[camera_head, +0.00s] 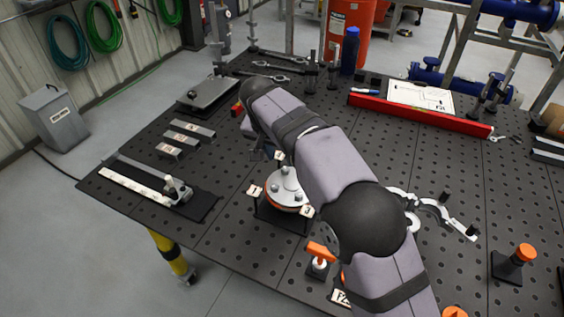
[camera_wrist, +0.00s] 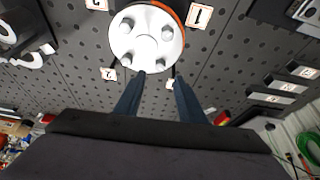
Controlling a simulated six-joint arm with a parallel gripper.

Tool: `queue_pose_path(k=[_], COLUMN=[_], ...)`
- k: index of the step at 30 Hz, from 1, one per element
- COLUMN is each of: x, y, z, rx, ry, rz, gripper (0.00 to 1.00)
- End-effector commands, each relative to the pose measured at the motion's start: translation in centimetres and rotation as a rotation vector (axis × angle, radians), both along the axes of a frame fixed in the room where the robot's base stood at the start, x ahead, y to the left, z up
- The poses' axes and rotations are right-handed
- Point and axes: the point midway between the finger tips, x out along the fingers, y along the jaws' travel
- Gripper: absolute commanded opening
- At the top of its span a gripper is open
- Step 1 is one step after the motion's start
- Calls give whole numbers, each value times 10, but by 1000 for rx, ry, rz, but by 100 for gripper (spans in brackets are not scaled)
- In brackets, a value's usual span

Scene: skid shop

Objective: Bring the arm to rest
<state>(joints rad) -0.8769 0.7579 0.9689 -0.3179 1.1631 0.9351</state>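My arm stretches over the black perforated table (camera_head: 235,235) from the lower right toward the middle in the head view. My gripper (camera_wrist: 159,76) shows in the wrist view as two dark fingers with a gap between them. It is open, with nothing seen between the fingers. A round metal flange with several bolts (camera_head: 287,186) stands on a dark stand, with numbered tags around it. In the wrist view the flange (camera_wrist: 147,38) lies just beyond the fingertips, apparently without contact. In the head view my arm hides most of the gripper.
Three labelled metal channels (camera_head: 186,138) and a flat bar fixture (camera_head: 140,185) lie on the left. A red beam (camera_head: 420,115) lies at the back right. An orange-handled clamp (camera_head: 320,255) stands near the front; an orange-capped post (camera_head: 515,262) is at the right.

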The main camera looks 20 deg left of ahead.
Motion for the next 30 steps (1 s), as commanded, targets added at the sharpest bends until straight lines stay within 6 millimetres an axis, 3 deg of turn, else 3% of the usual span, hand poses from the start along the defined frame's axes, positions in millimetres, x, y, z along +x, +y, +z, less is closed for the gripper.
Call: queue_pose_path(k=[16,20,23,26,30], x=[-2,2,7,12,10], y=[0,-13,-38,-75,-144], z=[4,3,1,-3,-12], rx=[0,-7,-21,-40,-65], ry=[1,10,29,60,117], rz=[0,-2,-3,-2,1], gripper=[36,36,36,36,36])
